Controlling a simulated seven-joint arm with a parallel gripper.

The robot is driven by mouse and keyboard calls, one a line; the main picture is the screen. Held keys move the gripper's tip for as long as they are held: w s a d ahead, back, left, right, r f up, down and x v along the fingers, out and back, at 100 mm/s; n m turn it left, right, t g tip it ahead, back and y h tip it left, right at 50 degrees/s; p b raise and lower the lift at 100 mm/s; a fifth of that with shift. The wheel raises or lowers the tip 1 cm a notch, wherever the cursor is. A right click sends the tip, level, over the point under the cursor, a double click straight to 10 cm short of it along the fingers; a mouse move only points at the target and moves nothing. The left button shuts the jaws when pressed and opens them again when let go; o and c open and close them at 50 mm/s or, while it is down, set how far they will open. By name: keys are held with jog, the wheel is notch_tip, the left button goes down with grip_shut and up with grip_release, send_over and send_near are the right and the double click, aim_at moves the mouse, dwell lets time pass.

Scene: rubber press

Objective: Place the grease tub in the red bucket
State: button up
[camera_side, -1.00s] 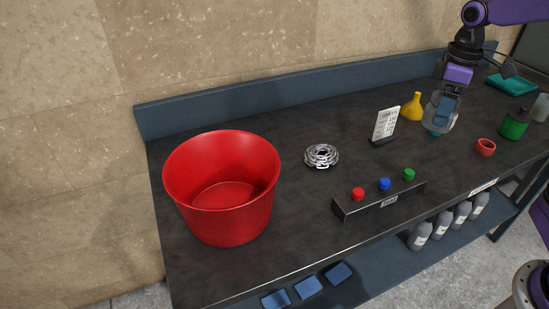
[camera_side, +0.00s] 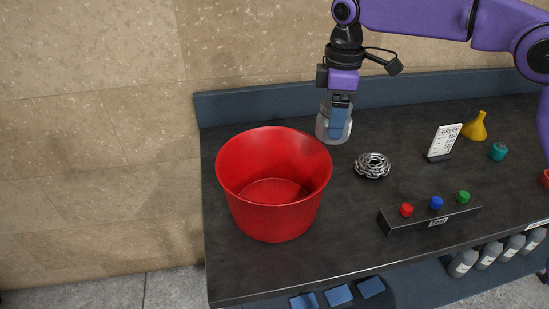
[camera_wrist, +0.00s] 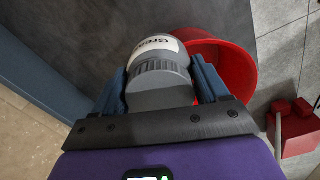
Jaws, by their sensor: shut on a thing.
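The grease tub (camera_side: 333,130) is a pale grey tub with a grey cap, and its label reads "Grease" in the wrist view (camera_wrist: 158,50). My gripper (camera_side: 339,112) points down and is shut on the tub's cap; in the wrist view the blue fingers (camera_wrist: 161,82) stand on both sides of it. The red bucket (camera_side: 275,215) stands upright on the bench at left and looks empty in the side view. The tub is outside the bucket, behind and right of its rim. The bucket (camera_wrist: 240,60) shows partly behind the tub in the wrist view.
A silver coiled chain (camera_side: 373,166) lies right of the bucket. A button box (camera_side: 430,219), a sign (camera_side: 443,142), a yellow funnel (camera_side: 475,127) and a teal jar (camera_side: 498,152) stand farther right. A blue back rail (camera_side: 240,105) edges the dark bench.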

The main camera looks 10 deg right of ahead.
jog(key=s+a+f+n, duration=0.1)
jog(key=s+a, duration=0.1)
jog(key=a, duration=0.6)
notch_tip(320, 180, down, 13)
jog(key=shift+r, duration=0.1)
jog(key=shift+f, duration=2.15)
jog(key=shift+f, duration=0.15)
jog(key=o, duration=1.4)
notch_tip(320, 180, up, 12)
jog(key=shift+r, duration=0.2)
